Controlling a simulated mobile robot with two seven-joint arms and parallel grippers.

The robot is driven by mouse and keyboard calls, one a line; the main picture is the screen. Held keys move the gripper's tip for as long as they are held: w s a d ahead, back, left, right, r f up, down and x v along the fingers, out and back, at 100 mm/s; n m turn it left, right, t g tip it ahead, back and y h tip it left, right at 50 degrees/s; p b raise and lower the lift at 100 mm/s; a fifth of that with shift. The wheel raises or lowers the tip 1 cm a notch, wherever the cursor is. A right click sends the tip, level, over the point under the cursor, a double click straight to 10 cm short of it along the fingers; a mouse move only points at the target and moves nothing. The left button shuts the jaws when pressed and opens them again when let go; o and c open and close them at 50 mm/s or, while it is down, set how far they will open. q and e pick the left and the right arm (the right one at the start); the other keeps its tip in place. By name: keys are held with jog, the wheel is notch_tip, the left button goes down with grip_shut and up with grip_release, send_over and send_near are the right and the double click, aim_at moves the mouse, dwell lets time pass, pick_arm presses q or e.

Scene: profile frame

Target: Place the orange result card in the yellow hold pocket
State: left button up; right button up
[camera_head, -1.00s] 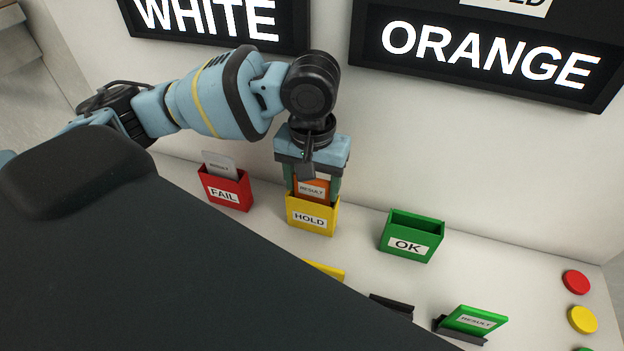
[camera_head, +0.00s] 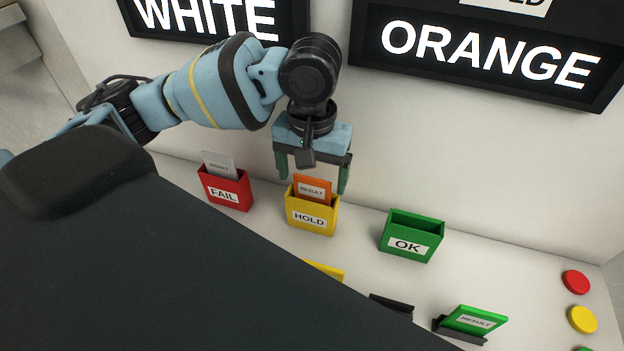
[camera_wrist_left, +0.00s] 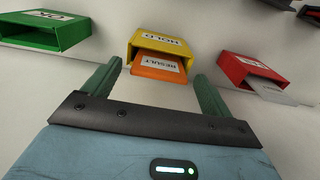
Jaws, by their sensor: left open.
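The orange result card (camera_head: 312,187) stands in the yellow hold pocket (camera_head: 313,222), with its upper part sticking out above the rim. My left gripper (camera_head: 313,187) is open just above and behind the card, its two green fingers apart and clear of it. In the left wrist view, the orange card (camera_wrist_left: 158,68) shows in the mouth of the yellow pocket (camera_wrist_left: 160,44), beyond and between my open fingers (camera_wrist_left: 155,85). The card's lower part is hidden inside the pocket. My right gripper is not in view.
The red FAIL pocket (camera_head: 228,191) holds a grey card (camera_head: 219,163). The green OK pocket (camera_head: 411,238) looks empty. A green card (camera_head: 474,320) rests on a dark stand in front. Red (camera_head: 576,282) and yellow (camera_head: 582,320) buttons are at right. Signs read WHITE and ORANGE.

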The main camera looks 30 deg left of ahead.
pick_arm(q)
notch_tip(320, 180, up, 10)
dwell(0.4)
jog(key=shift+f, duration=0.1)
dwell(0.4)
